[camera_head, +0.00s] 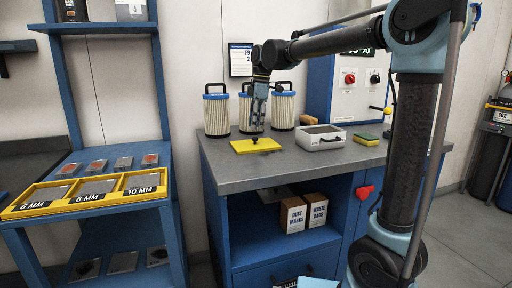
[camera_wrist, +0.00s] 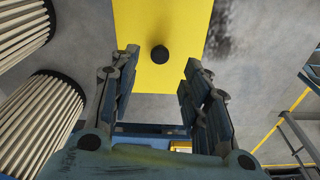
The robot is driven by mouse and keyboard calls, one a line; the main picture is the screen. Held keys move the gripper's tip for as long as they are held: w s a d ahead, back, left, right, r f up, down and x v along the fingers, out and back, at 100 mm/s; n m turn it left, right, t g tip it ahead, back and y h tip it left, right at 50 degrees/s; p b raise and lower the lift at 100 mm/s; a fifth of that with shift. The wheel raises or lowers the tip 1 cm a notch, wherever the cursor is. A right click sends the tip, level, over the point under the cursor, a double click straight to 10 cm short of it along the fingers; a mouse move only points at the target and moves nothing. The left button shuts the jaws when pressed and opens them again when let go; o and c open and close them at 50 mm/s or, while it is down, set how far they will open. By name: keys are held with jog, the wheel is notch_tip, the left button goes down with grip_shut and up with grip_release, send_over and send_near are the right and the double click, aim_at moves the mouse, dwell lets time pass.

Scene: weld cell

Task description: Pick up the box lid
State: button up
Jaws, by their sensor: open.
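The box lid (camera_head: 255,145) is a flat yellow plate with a small dark knob on top. It lies on the grey worktop near its front left part. In the wrist view the yellow lid (camera_wrist: 160,70) lies beyond my fingers, with its dark round knob between the fingertip lines. My gripper (camera_head: 256,125) is above the lid, pointing down, and it shows in the wrist view (camera_wrist: 158,75) with both fingers apart and nothing between them. Whether the fingertips are level with the knob is hard to tell.
Tall pleated filters (camera_head: 216,112) stand behind and left of my gripper. An open grey box (camera_head: 320,138) and a yellow-green sponge (camera_head: 366,139) are to the right on the worktop (camera_head: 225,175). A blue rack with yellow bins (camera_head: 90,190) stands at the left.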

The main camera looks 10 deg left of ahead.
aim_at(255, 142)
jog(key=shift+a+f, duration=0.2)
jog(key=shift+f, duration=2.4)
grip_shut()
